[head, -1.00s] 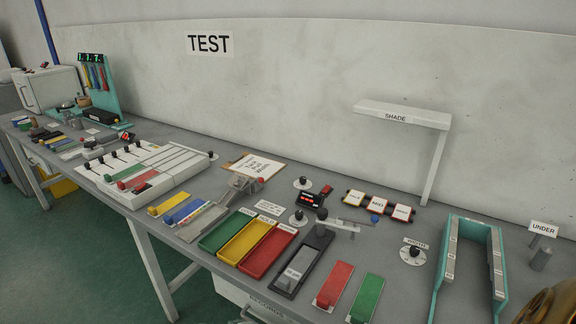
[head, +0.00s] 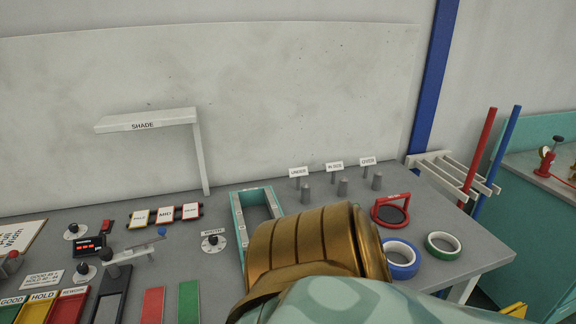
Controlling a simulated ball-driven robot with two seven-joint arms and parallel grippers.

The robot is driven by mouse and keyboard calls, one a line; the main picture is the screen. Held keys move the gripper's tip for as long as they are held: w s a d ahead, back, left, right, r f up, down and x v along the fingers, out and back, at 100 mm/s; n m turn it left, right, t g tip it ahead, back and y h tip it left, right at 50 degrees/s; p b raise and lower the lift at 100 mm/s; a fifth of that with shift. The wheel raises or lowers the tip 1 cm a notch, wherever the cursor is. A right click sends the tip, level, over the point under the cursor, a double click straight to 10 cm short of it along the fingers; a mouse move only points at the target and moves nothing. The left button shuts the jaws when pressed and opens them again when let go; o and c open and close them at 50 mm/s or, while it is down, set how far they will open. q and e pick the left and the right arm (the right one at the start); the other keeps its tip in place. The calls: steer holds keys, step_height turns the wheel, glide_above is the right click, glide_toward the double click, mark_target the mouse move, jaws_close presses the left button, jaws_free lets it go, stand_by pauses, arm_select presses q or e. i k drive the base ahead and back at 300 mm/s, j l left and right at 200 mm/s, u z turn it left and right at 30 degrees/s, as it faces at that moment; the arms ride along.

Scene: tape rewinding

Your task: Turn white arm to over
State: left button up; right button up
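A pale, whitish arm (head: 140,249) with a blue knob (head: 161,232) at its right end lies on the left part of the bench, pointing right and slightly back. Its left end sits by a dark pivot post (head: 112,268). A sign reading OVER (head: 367,161) stands at the back right, behind a short grey post (head: 377,181). The UNDER sign (head: 298,172) and a middle sign (head: 335,166) stand to its left, each with a grey post. My bronze and teal arm part fills the lower middle and hides the bench behind it. Neither gripper's fingers show.
A teal frame (head: 238,218) stands behind my arm. A red ring-framed stand (head: 391,210), blue tape roll (head: 401,259) and green tape roll (head: 443,245) lie at the right. A dial (head: 213,242) sits left of the frame. A white shelf (head: 147,119) overhangs the back.

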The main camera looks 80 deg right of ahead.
mark_target(106, 254)
steer(key=z, duration=1.5)
